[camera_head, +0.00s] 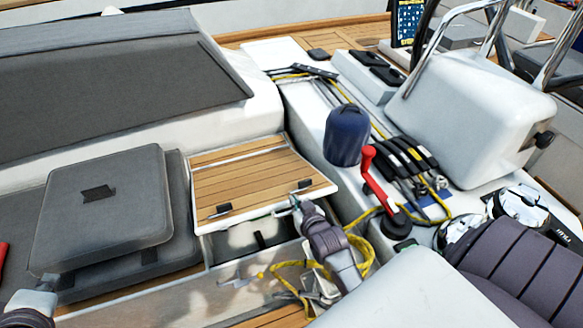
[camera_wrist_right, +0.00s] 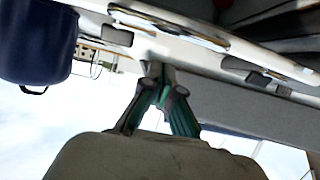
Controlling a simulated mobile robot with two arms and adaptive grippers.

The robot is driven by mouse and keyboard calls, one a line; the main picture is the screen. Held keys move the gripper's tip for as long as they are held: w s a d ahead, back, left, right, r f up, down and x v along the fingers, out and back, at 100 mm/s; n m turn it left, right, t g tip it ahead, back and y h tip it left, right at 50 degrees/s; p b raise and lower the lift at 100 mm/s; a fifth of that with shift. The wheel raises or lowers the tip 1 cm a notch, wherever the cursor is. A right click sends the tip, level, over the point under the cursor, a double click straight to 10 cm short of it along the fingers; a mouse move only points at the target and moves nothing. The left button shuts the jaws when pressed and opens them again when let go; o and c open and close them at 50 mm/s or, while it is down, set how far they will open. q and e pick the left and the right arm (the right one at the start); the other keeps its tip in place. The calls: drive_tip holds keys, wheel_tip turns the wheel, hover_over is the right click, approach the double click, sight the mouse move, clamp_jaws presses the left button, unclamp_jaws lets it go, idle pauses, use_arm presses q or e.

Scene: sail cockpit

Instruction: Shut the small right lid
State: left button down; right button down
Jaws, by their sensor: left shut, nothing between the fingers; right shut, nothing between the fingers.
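The small right lid (camera_head: 255,177) is a wood-slatted panel with a white rim and two dark latches. It stands partly raised, tilted over an open compartment (camera_head: 245,240). My right gripper (camera_head: 294,203) is shut and empty at the lid's front edge, near the right latch. In the right wrist view its closed fingertips (camera_wrist_right: 157,72) are close against a pale edge with slots, which looks like the lid's rim; contact is hard to tell. My left gripper (camera_head: 48,284) is shut at the lower left, beside the grey cushion; its fingertips are mostly hidden.
A grey cushioned panel (camera_head: 105,210) lies left of the lid. A navy-covered winch (camera_head: 346,135) and a red handle (camera_head: 374,177) stand to the right. Yellow rope (camera_head: 362,255) lies loose beside my right forearm. The compartment's front wall is below the lid.

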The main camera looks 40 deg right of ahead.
drive_tip(key=f+v, duration=0.1)
drive_tip(key=v, duration=0.6)
drive_tip(key=shift+s+a, duration=0.2)
drive_tip(key=shift+s, duration=0.4)
drive_tip(key=c, duration=1.6)
unclamp_jaws()
drive_tip(key=shift+s+a+f+b, duration=0.1)
drive_tip(key=shift+s+b, duration=0.05)
drive_tip(key=shift+b, duration=0.2)
drive_tip(key=shift+c, duration=0.2)
drive_tip(key=shift+o, duration=1.3)
drive_tip(key=shift+a+f+n+b, duration=0.25)
drive_tip(key=shift+a+n+b, duration=0.05)
drive_tip(key=shift+o, duration=0.9)
drive_tip(key=w+a+f+n+g+b, duration=0.2)
drive_tip(key=a+f+n+b, duration=0.3)
drive_tip(key=b, duration=0.1)
drive_tip(key=shift+w, duration=0.4)
drive_tip(key=w+a+n+g+h+b, duration=0.15)
drive_tip(key=w+n+h+b, duration=0.3)
drive_tip(key=b, duration=0.75)
wheel_tip(320, 180, up, 4)
drive_tip(key=s+n+g+h+b, duration=0.1)
drive_tip(key=s+g+h+b, duration=0.15)
drive_tip(key=h+b, duration=0.35)
drive_tip(key=b+x, duration=0.1)
drive_tip(key=x, duration=0.9)
drive_tip(key=shift+w+d+r+t, duration=0.15)
drive_tip(key=shift+w+d+t, duration=0.15)
drive_tip(key=shift+w+t, duration=0.1)
